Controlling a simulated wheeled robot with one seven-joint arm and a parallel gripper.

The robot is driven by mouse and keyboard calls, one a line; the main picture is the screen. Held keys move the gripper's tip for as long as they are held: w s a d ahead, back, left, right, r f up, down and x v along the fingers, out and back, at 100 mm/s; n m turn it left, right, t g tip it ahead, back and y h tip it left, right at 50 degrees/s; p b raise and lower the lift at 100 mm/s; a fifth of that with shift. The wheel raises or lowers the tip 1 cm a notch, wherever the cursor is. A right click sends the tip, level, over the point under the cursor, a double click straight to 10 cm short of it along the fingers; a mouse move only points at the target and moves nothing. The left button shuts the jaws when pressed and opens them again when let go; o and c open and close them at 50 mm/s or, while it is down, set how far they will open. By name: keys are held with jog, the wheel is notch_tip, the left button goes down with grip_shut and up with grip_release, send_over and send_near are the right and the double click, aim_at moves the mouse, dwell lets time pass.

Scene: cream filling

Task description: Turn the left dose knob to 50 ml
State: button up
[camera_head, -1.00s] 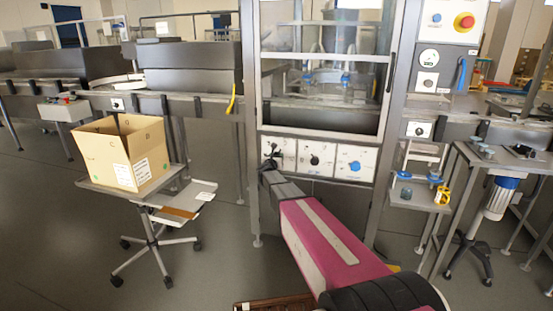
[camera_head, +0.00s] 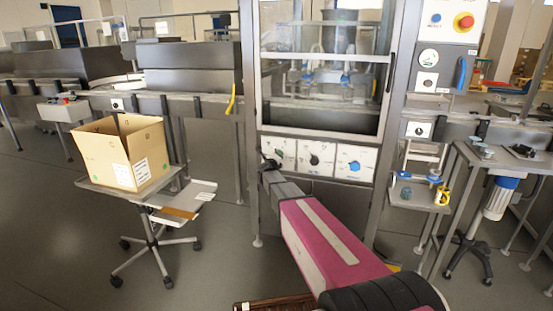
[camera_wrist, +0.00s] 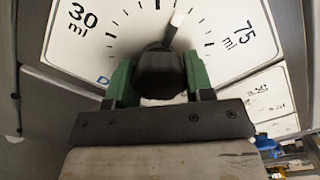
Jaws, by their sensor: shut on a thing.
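The left dose knob (camera_wrist: 160,68) is black and round, with a white pointer, at the centre of the wrist view. Its white dial (camera_wrist: 232,12) reads 30 ml on the left and 75 ml on the right. The pointer points up and slightly right, between those two marks. My gripper (camera_wrist: 158,82) is shut on the knob, with one green finger at each side. In the head view my gripper (camera_head: 269,164) is at the left dial panel (camera_head: 285,152) and mostly hides the knob.
A middle black knob (camera_head: 315,160) and a right blue knob (camera_head: 354,166) sit on white panels beside it. A glazed machine cabinet (camera_head: 322,85) rises above. A cardboard box (camera_head: 128,157) stands on a wheeled stand at the left. Open floor lies between stand and machine.

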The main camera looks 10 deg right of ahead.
jog(key=shift+n, duration=1.9)
jog(key=o, duration=0.9)
jog(key=shift+s, duration=0.1)
jog(key=v, duration=1)
jog(key=shift+s+a, duration=0.2)
jog(key=shift+s, duration=0.1)
jog(key=shift+n, duration=0.3)
